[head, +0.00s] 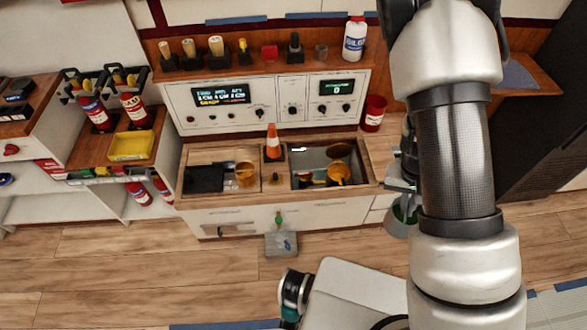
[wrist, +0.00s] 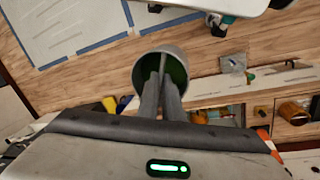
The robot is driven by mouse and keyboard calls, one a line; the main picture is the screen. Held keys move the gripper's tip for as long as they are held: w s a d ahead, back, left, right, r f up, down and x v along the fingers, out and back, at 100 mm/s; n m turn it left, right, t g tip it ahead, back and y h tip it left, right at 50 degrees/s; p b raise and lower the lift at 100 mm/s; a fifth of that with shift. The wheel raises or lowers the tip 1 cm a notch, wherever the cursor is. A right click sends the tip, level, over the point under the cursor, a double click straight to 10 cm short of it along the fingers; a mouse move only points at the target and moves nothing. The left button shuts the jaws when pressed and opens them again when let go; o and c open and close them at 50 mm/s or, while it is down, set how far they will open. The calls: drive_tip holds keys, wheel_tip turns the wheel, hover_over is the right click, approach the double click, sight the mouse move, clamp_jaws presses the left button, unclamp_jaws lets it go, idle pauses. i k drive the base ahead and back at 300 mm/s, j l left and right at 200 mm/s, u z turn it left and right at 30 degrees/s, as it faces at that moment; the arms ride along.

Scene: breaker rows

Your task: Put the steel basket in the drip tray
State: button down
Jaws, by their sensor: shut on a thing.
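My gripper (wrist: 163,82) is shut on the steel basket (wrist: 178,68), a round grey vessel with a green inside, and its fingers reach over the rim. In the head view the basket (head: 400,229) hangs at the right end of the counter, partly hidden by my arm. My gripper (head: 402,187) is also mostly hidden there. A flat grey tray (head: 282,250), which may be the drip tray, lies on the floor before the counter, left of the basket. It also shows in the wrist view (wrist: 230,75). Small green and bluish items show at it.
The counter (head: 300,203) has recessed bays with a black box, an orange cup (head: 245,174) and a yellow-orange pot (head: 339,173). A red can (head: 374,113) stands at the right. Wood floor (head: 120,265) is clear at left.

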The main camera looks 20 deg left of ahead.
sight(204, 181)
drive_tip(key=k+j, duration=0.25)
drive_tip(key=j, duration=0.15)
drive_tip(key=k+j, duration=0.4)
drive_tip(key=j, duration=0.4)
drive_tip(key=k+j+u, duration=0.1)
drive_tip(key=j, duration=1.7)
drive_tip(key=i+j, duration=0.15)
drive_tip(key=j, duration=0.5)
drive_tip(key=i+j, duration=0.2)
drive_tip(key=j, duration=0.15)
drive_tip(key=i+j, duration=0.25)
drive_tip(key=j, duration=0.15)
drive_tip(key=k+u, duration=0.05)
